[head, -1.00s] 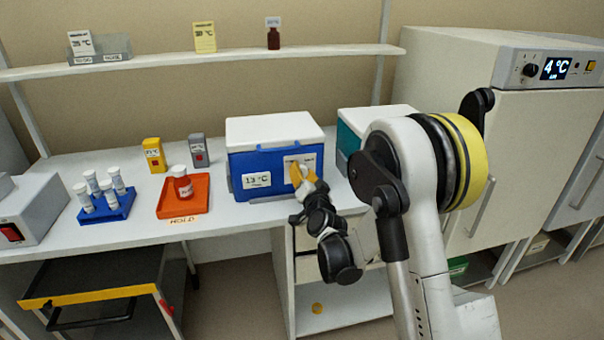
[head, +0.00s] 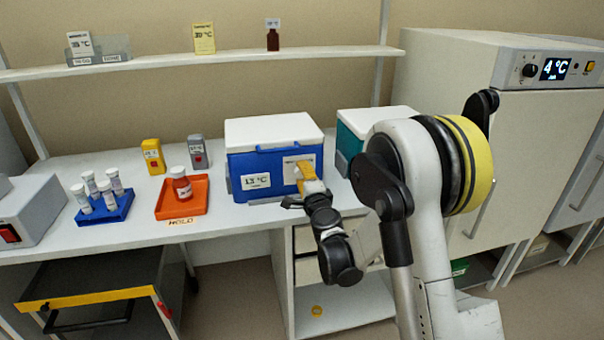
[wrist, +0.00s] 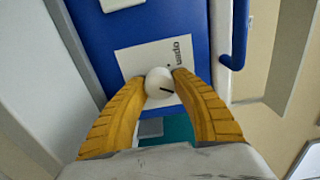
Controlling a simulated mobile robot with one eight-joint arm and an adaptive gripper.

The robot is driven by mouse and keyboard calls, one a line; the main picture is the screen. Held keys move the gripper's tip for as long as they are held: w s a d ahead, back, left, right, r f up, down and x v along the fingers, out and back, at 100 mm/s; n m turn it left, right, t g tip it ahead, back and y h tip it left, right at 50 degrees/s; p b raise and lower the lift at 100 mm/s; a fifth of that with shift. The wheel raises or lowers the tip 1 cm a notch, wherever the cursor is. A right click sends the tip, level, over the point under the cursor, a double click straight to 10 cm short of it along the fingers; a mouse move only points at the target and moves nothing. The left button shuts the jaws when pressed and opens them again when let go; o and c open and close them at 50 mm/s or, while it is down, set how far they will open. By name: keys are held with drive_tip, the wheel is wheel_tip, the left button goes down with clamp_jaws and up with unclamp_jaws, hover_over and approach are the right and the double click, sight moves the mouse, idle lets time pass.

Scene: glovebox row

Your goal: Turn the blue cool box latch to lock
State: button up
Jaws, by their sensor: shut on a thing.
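The blue cool box (head: 262,165) with a white lid stands on the bench and carries a "13 °C" label. Its latch shows in the wrist view as a round white knob (wrist: 159,84) with a dark mark, on a white plate (wrist: 130,62) printed "open". The dark mark points to the lower right in that view. My gripper (wrist: 158,88) has its yellow fingers shut on the knob, one on each side. In the head view my gripper (head: 306,172) is at the right part of the box front, and its fingers hide the knob.
A teal box (head: 344,147) stands close on the right. A drawer unit (head: 306,240) is under the bench.

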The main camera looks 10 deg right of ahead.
drive_tip(key=shift+m, duration=1.3)
drive_tip(key=o, duration=1.2)
drive_tip(key=s, duration=1.2)
